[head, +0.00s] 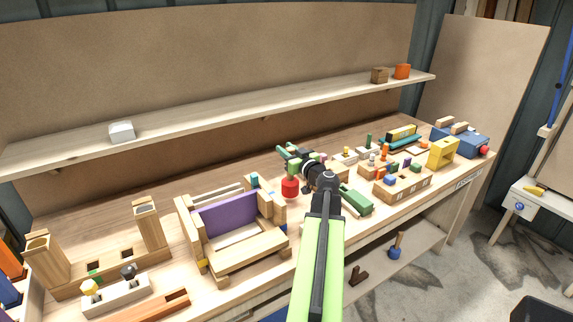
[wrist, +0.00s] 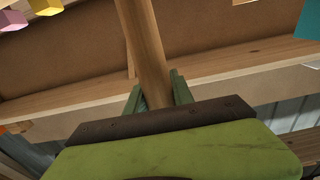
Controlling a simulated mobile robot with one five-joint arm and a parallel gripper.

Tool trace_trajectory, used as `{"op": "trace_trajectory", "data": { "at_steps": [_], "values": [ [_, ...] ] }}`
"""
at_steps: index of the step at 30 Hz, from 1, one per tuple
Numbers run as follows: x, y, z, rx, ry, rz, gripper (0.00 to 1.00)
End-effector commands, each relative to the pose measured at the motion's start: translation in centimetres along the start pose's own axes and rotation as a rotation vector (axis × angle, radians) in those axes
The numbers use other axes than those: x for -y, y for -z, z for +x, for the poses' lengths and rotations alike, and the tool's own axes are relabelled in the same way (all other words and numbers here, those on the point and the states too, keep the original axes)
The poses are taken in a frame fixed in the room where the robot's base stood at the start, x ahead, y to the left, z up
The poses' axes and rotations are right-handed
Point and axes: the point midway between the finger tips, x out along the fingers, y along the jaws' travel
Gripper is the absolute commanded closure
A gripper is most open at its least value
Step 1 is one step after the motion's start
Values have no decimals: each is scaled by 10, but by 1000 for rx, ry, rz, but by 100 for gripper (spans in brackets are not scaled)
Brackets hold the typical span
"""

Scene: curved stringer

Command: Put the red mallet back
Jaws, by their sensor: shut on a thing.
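My gripper (head: 287,157) is over the workbench, right of the purple-panelled wooden frame. In the wrist view its green fingers (wrist: 158,95) are shut on a round wooden handle (wrist: 146,45), which runs up out of the picture. In the head view a red cylindrical piece (head: 290,188), which looks like the head of the red mallet, shows just below the gripper. The handle is not clear in the head view, and no red part shows in the wrist view. I cannot tell whether the red piece touches the bench.
The wooden frame with the purple panel (head: 228,213) stands close on the left. A green block (head: 357,202) and wooden block holders (head: 402,187) are on the right. A shelf (head: 250,106) runs along the back, with long bare stretches.

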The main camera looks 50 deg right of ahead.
Motion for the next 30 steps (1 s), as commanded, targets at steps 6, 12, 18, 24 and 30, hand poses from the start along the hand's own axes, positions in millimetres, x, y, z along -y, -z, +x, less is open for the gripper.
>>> {"op": "trace_trajectory", "data": {
  "at_steps": [6,12,18,24,30],
  "values": [
    [0,-32,-1,0,0,0,100],
    [-1,-40,-1,0,0,0,100],
    [-1,-41,-1,0,0,0,100],
    [-1,-42,-1,0,0,0,54],
    [-1,-42,-1,0,0,0,50]
  ]
}}
